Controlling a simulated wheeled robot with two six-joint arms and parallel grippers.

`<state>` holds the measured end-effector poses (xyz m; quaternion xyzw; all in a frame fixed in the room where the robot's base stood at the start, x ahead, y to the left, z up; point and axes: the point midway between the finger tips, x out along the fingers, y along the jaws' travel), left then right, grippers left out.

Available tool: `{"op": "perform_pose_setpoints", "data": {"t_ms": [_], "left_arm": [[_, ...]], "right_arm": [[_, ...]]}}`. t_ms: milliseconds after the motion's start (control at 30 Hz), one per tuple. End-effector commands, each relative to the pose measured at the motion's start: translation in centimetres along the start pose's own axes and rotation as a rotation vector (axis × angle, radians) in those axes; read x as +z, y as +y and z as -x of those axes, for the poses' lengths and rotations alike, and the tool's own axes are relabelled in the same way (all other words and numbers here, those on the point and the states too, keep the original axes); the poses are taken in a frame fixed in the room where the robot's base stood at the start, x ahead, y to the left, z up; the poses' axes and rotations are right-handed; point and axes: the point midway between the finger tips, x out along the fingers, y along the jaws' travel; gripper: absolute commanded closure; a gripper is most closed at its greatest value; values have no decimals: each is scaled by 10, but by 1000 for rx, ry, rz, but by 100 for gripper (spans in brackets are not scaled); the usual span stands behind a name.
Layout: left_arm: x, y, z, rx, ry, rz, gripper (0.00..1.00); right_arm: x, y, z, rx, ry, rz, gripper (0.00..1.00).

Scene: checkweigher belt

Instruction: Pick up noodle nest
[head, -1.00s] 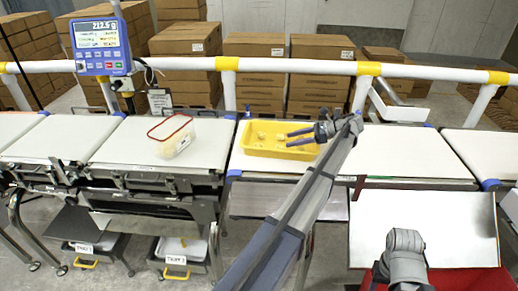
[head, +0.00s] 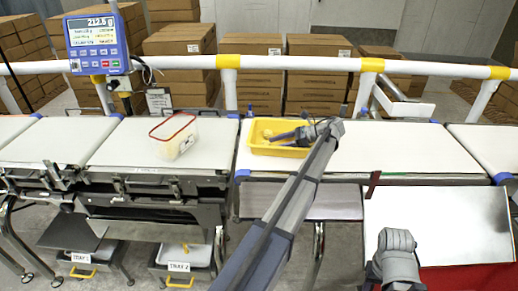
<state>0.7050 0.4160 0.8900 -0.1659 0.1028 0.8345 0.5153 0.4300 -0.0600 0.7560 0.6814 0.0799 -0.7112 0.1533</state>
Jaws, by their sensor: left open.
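A yellow tray (head: 255,145) sits on the white belt near the middle of the head view. Pale noodle nests lie in it, small and partly hidden by my gripper; one pale bit (head: 267,133) shows near the fingertips. My left gripper (head: 275,138) reaches into the tray from its right side, with its dark fingers apart and low over the tray floor. I cannot tell whether a nest is between the fingers. My right arm shows only as a grey link at the bottom right; its gripper is not visible.
A clear red-rimmed container (head: 173,137) with pale contents stands on the left belt. A blue scale display (head: 97,45) reads about 212.5 g. A white rail (head: 300,65) runs behind the belts. The belt right of the tray (head: 400,150) is clear.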

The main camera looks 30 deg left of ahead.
Motion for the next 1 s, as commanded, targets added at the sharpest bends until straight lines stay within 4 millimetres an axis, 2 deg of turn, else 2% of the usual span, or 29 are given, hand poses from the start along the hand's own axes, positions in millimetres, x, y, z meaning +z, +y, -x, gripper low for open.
{"op": "perform_pose_setpoints", "data": {"t_ms": [67,333,867,1000], "left_arm": [[-4,2,-6,-1,0,0,36],[-3,1,-6,-1,0,0,38],[-3,1,-6,-1,0,0,97],[-3,1,-6,-1,0,0,98]], "right_arm": [[0,-1,-6,0,0,0,50],[0,0,-5,0,0,0,50],[0,0,-5,0,0,0,50],[0,0,-5,0,0,0,50]]}}
